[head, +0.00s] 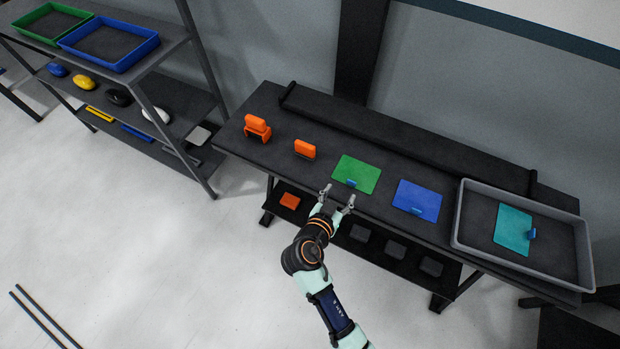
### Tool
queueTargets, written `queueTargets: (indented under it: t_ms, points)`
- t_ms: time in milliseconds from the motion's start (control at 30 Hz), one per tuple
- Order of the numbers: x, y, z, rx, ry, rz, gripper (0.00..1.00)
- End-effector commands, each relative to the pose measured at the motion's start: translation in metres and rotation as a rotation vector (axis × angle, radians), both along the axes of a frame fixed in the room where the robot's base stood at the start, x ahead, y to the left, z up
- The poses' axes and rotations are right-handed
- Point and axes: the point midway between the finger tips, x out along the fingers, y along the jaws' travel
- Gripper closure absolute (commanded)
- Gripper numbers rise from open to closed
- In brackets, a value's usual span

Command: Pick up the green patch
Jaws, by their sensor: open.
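The green patch (357,173) lies flat on the dark table, near its front edge and around the middle of its length. A small blue tab (351,183) shows at its front edge. My gripper (338,196) is open and empty, with its fingers spread and pointing toward the table. In the picture its fingertips appear just below and left of the patch, near the table's front edge. A gap shows between the fingertips and the patch. The height of the gripper above the table is hard to tell.
A blue patch (418,200) lies to the right, then a grey tray (463,246) holding a teal patch (513,228). Orange tools (257,128) and an orange block (304,149) stand to the left. A shelf rack (150,63) stands at upper left.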

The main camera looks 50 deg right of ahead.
Motion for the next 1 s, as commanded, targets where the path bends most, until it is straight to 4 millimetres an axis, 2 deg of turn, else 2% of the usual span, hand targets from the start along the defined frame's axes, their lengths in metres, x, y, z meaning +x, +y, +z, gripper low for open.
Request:
queueTargets:
  t_ms: [167, 333, 467, 767, 1000]
  points:
    - [-0.001, -0.004, -0.002, -0.004, -0.001, -0.006, 0.40]
    - [0.002, -0.023, -0.010, -0.003, 0.000, -0.005, 0.40]
    - [0.003, -0.028, -0.011, -0.003, -0.001, -0.004, 0.40]
    - [0.009, -0.071, -0.028, -0.002, 0.000, -0.004, 0.40]
    - [0.010, -0.073, -0.028, -0.003, -0.001, -0.002, 0.40]
